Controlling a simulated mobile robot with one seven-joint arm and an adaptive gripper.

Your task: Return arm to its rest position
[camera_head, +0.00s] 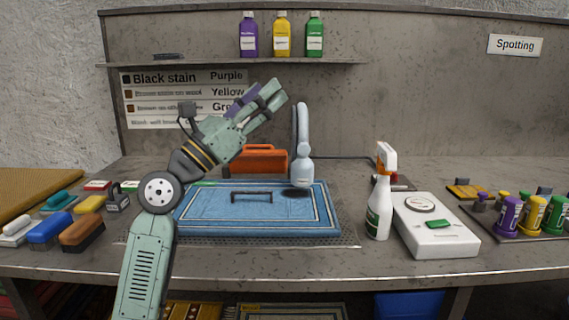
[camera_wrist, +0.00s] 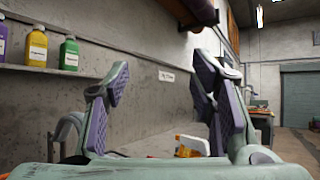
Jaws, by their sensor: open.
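My arm rises from the lower left of the head view. My gripper (camera_head: 264,92) is raised above the workbench and points up and to the right, in front of the back wall. Nothing is between the fingers. The gripper is well above the blue rug (camera_head: 222,208), which lies flat on the bench with a dark handle-shaped thing (camera_head: 252,196) on it.
A faucet-like grey nozzle (camera_head: 303,172) stands behind the rug. A spray bottle (camera_head: 380,205) and a white scale-like device (camera_head: 436,230) are at right. Brushes (camera_head: 82,232) lie at left. Purple, yellow and green bottles (camera_head: 282,36) stand on the shelf (camera_head: 200,64) above.

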